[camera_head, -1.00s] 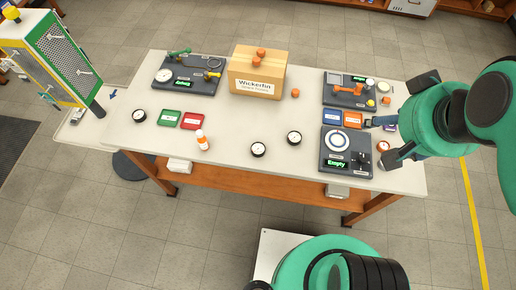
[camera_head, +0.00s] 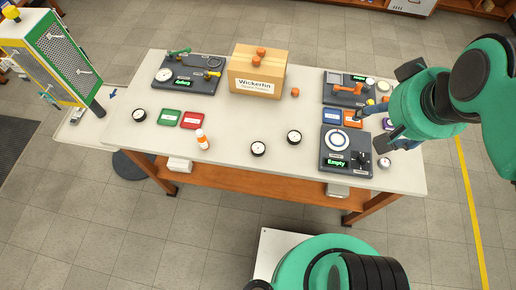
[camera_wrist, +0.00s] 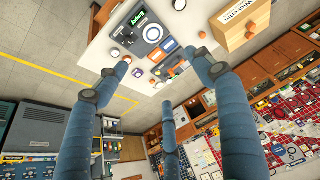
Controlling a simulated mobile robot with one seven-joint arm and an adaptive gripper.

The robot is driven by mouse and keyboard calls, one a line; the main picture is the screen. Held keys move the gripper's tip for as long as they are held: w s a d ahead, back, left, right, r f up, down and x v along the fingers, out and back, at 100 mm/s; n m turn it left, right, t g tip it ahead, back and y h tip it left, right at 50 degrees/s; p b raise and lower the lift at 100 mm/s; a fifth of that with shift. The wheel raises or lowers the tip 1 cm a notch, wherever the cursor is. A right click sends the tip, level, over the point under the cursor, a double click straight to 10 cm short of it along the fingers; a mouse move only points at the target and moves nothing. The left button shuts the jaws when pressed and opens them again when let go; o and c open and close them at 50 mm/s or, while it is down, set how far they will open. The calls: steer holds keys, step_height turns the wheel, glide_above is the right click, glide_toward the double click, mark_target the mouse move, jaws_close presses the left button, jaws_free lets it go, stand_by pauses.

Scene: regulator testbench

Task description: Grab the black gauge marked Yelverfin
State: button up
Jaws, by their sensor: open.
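Three black-rimmed round gauges with white faces lie on the white bench in the head view: one (camera_head: 139,115) at the left, one (camera_head: 258,149) near the front middle, and one (camera_head: 294,138) just right of it. Their markings are too small to read, so I cannot tell which is Yelverfin. My gripper (camera_head: 373,129) is open and empty over the right end of the bench, well right of all three gauges. In the wrist view its blue fingers (camera_wrist: 155,82) are spread, with the bench beyond them.
A dark test stand (camera_head: 333,168) reading "Empty" stands beside my gripper. Blue (camera_head: 332,117) and orange (camera_head: 352,119) trays lie behind it. A wooden Wickerfin box (camera_head: 256,75) stands at the back.

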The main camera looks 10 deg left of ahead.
steer(key=w+a+f+n+g, duration=0.2)
steer(key=w+a+f+g, duration=0.1)
steer(key=w+a+f, duration=1)
steer(key=a+f+n+g, duration=0.1)
steer(key=a+f+g, duration=0.1)
steer(key=a+f, duration=1.4)
step_height(320, 180, down, 2)
steer(key=shift+w+f, duration=0.25)
steer(key=shift+w, duration=0.05)
glide_above(258, 147)
steer(key=shift+w+a+f, duration=0.1)
steer(key=shift+f, duration=4.2)
steer(key=shift+f, duration=0.1)
steer(key=shift+f+b, duration=0.4)
steer(key=shift+f, duration=2.1)
